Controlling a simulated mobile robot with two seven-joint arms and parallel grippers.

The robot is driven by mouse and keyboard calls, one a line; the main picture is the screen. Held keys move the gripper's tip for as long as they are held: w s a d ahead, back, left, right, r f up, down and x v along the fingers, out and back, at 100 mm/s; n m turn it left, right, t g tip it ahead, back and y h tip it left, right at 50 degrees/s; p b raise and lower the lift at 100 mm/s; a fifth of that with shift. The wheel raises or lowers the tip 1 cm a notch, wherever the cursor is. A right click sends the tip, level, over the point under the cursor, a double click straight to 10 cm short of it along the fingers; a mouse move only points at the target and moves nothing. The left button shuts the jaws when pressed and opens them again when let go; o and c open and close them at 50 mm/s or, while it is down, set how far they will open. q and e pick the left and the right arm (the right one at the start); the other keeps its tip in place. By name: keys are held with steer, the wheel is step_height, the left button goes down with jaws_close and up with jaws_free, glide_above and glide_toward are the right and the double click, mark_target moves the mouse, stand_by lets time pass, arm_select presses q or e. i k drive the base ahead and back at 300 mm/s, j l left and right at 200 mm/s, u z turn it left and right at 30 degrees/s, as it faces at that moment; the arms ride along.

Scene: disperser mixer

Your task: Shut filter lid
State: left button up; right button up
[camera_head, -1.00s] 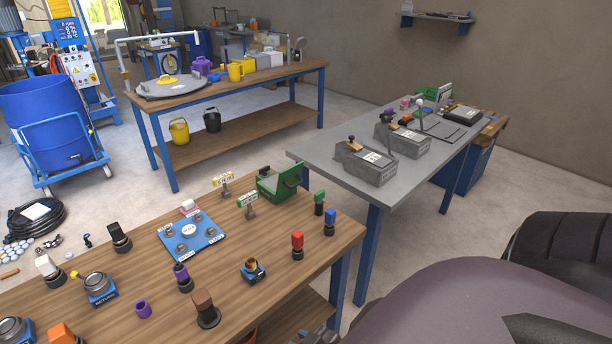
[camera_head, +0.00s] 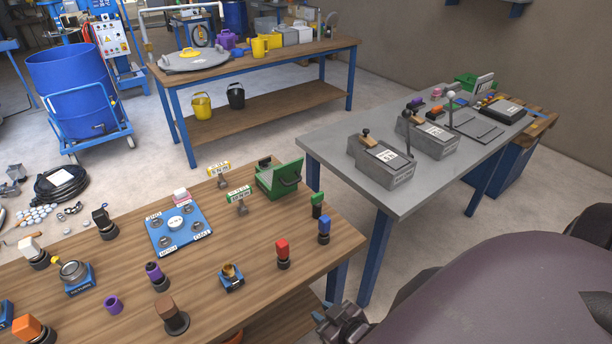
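No label marks a filter lid that I can read. A green box (camera_head: 279,180) with a raised green flap and a dark handle stands at the back right of the wooden table; it may be the filter, but I cannot tell. Two grey boxes (camera_head: 382,160) with sloping tops and small knobs stand on the grey table to the right. My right gripper (camera_head: 342,326) shows partly at the bottom edge, dark and low beside the wooden table's front right corner, apart from all of these. Its fingers are not clear. My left gripper is out of view.
The wooden table (camera_head: 330,258) holds a blue plate (camera_head: 190,238), coloured knobs and small sign stands. A gap of floor separates it from the grey table (camera_head: 415,200). A back bench carries a round grey lid (camera_head: 170,65). A blue drum (camera_head: 75,95) stands at left.

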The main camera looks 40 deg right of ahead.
mark_target(288, 175)
steer(key=l, duration=1.6)
steer(key=i, duration=0.05)
